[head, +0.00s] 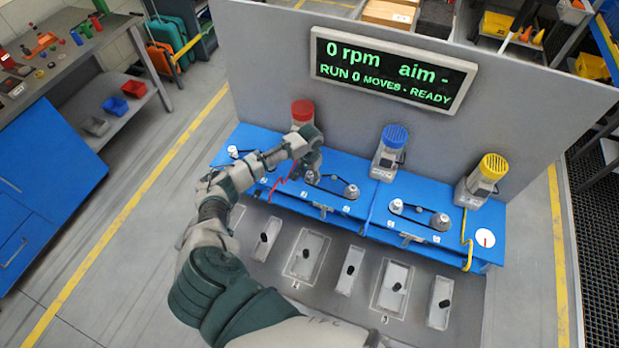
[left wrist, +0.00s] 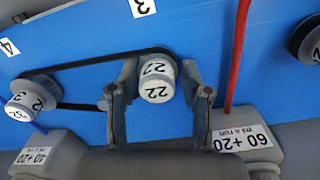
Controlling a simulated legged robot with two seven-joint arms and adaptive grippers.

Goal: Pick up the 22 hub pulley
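The 22 hub pulley (left wrist: 156,82) is a whitish cylinder marked 22, in the middle of the left wrist view. A black belt runs from it to a grey pulley (left wrist: 32,95) at the left. My left gripper (left wrist: 160,70) has one finger on each side of the 22 pulley, with its fingers spread and slight gaps showing; I see no firm grip. In the head view my left gripper (head: 312,160) is over the middle belt station, just behind a pulley (head: 311,177) that appears to be the 22 one. My right gripper is out of view.
The blue bench (head: 330,205) carries other belt stations. Red (head: 302,112), blue (head: 394,137) and yellow (head: 492,166) motors stand along the back, before a grey panel with a display (head: 393,70). A red cable (left wrist: 236,50) runs close beside the gripper. Grey trays (head: 307,250) line the front.

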